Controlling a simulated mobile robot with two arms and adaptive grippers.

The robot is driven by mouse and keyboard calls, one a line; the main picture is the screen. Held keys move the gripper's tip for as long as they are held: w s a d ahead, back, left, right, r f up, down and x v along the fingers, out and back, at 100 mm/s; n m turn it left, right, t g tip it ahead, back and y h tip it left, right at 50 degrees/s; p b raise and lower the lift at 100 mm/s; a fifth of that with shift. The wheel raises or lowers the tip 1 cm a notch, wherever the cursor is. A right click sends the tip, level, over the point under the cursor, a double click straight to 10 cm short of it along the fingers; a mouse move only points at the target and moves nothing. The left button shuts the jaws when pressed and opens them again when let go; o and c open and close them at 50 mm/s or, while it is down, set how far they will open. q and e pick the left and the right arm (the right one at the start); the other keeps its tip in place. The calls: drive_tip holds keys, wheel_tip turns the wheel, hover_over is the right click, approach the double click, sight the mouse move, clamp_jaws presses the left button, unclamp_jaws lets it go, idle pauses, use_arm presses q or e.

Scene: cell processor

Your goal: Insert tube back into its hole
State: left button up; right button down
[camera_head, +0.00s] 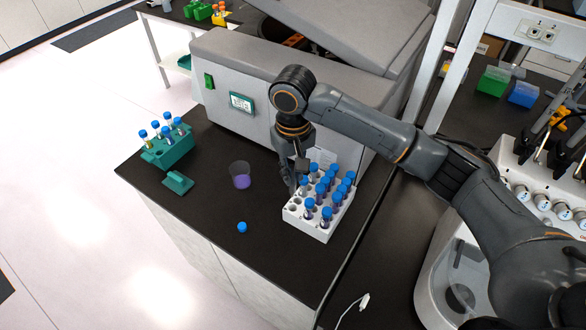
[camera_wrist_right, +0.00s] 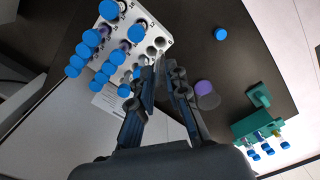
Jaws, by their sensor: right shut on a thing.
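The white rack (camera_head: 322,232) stands on the black bench and holds several blue-capped tubes (camera_head: 326,212). It also shows in the wrist view (camera_wrist_right: 157,32), with empty holes along its edge nearest the fingers. My right gripper (camera_head: 293,186) points down at the rack's left edge. In the wrist view, its fingertips (camera_wrist_right: 162,62) are close together beside the empty holes, shut on a slim, hardly visible thing, likely an uncapped clear tube. Its lower end is hidden, so I cannot tell whether it is in a hole. My left gripper is not in view.
A loose blue cap (camera_head: 242,227) lies on the bench. A beaker of purple liquid (camera_head: 240,176) stands left of the gripper. A teal rack with tubes (camera_head: 168,152) and a teal block (camera_head: 177,183) are farther left. A large grey machine (camera_head: 232,82) stands behind.

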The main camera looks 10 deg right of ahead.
sight(294, 191)
drive_tip(key=shift+r, duration=0.1)
drive_tip(key=shift+w+d+f+p, duration=0.1)
drive_tip(key=shift+f+p, duration=0.4)
drive_tip(key=shift+f, duration=0.1)
wheel_tip(294, 191, down, 3)
drive_tip(key=shift+r, duration=0.2)
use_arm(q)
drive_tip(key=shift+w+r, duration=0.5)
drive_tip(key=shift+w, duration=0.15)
use_arm(e)
drive_tip(key=shift+f, duration=0.4)
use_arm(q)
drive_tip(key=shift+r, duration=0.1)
use_arm(e)
drive_tip(key=shift+r+p, duration=0.1)
drive_tip(key=shift+p, duration=0.3)
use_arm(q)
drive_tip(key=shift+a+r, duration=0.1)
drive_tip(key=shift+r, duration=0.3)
use_arm(e)
drive_tip(key=shift+f, duration=0.35)
drive_tip(key=shift+f, duration=0.45)
